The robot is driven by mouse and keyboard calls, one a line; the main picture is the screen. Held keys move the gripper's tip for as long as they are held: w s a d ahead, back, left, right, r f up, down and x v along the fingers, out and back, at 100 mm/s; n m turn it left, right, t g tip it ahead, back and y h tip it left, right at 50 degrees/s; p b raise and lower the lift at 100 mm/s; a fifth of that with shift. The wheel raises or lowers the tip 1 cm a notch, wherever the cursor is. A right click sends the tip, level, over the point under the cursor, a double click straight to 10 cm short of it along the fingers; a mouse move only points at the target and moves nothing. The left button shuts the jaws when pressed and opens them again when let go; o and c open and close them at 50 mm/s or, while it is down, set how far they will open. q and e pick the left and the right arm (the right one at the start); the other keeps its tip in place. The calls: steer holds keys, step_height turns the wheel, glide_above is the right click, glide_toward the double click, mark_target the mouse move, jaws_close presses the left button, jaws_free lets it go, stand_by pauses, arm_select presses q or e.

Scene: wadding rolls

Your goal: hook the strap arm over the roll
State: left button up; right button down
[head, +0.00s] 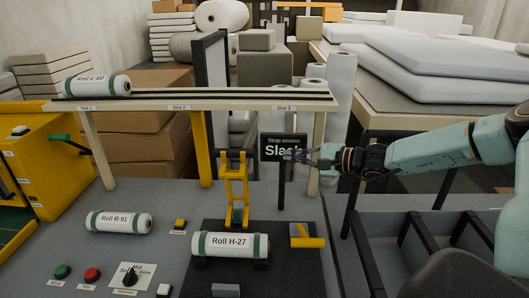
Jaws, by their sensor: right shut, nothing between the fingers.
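A white roll with green end bands, Roll H-27 (231,245), lies on a dark plate (283,268) at the front middle. A yellow upright frame with a green part at its foot, which looks like the strap arm (235,186), stands upright behind the roll and is not over it. My right gripper (312,156) is shut and empty, in front of the edge of a small black screen (271,147) whose text is partly covered. It is above and to the right of the roll, apart from it. My left gripper is not in view.
Roll R-91 (120,222) lies on the grey bench at left; Roll L-80 (97,85) sits on the raised shelf (235,96). A yellow handle (307,241) is right of Roll H-27. Buttons and a knob (130,274) are at front left. Dark bins (420,245) are at right.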

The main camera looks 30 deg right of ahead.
steer(key=shift+w+a, duration=0.1)
steer(key=shift+w, duration=0.05)
steer(key=b+x, duration=0.4)
steer(key=x, duration=0.6)
steer(key=shift+a+b, duration=0.15)
steer(key=shift+b, duration=0.2)
stand_by(0.4)
